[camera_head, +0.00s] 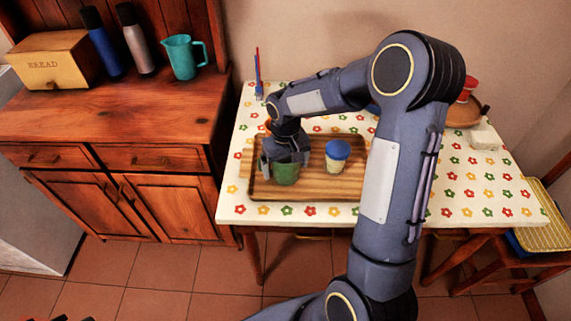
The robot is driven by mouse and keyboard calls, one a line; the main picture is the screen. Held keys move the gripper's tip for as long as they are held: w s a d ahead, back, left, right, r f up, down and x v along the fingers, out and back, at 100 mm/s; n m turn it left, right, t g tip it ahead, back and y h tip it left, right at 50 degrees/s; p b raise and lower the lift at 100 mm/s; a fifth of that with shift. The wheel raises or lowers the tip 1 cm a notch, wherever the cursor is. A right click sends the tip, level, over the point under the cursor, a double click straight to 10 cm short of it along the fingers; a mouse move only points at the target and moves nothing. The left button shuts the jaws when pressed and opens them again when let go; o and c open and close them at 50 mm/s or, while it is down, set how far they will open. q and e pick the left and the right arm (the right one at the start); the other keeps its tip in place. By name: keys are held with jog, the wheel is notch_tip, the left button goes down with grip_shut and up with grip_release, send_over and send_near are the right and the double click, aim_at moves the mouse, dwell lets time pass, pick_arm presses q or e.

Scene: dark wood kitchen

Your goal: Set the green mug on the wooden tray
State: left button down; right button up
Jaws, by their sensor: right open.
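The green mug (286,174) stands upright on the left part of the wooden tray (320,187), which lies on the table. My right gripper (286,163) is directly above and around the mug, its fingers open on either side of it. The gripper hides the mug's upper part, and my right arm covers the tray's right end. I cannot tell whether a finger touches the mug. My left gripper is not in view.
A jar with a blue lid (337,151) stands on the tray, right of the mug. The flowered table (470,185) has a red-topped item (467,88) at the back right. A wooden cabinet (120,130) with a teal pitcher (182,58) stands left.

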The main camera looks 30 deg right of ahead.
notch_tip(320, 180, up, 12)
jog(key=p, duration=0.1)
jog(key=s+a+r+t+y, duration=0.1)
jog(key=s+a+t+y, duration=0.1)
jog(key=s, duration=0.9)
jog(key=s+a+r+t+y, duration=0.1)
jog(key=s+a+t, duration=0.2)
jog(key=s, duration=0.8)
jog(key=shift+s+a+r+t+y, duration=0.15)
jog(key=shift+a+r+t+y, duration=0.2)
jog(key=shift+a, duration=0.85)
jog(key=shift+r, duration=0.1)
